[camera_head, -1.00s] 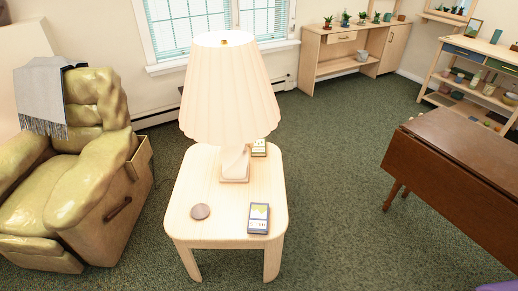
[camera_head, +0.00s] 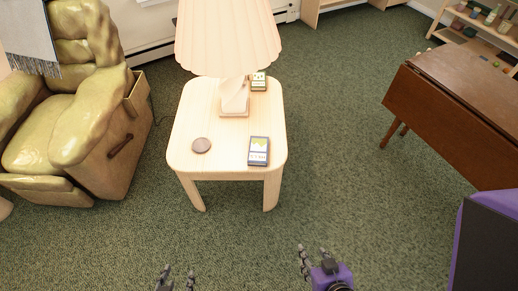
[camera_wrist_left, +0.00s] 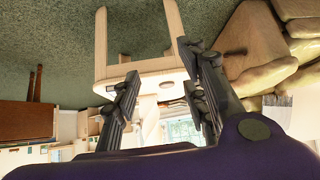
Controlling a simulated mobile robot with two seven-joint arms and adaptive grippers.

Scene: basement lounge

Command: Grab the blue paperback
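A paperback with a dark blue border and a pale, yellow-marked cover (camera_head: 258,151) lies flat near the front right corner of the light wooden side table (camera_head: 225,152). My left gripper (camera_head: 177,276) is at the bottom edge of the head view, in front of the table and well apart from it. In the left wrist view its fingers (camera_wrist_left: 165,88) are spread, with nothing between them. My right gripper (camera_head: 303,256) is at the bottom of the head view, also short of the table; its fingers look parted and empty.
A lamp (camera_head: 228,38) stands on the table, with a small green-and-yellow box or book (camera_head: 259,81) behind its base. A round brown coaster (camera_head: 201,145) lies at the front left. An armchair (camera_head: 75,120) is left, a brown drop-leaf table (camera_head: 455,115) right. Green carpet between is free.

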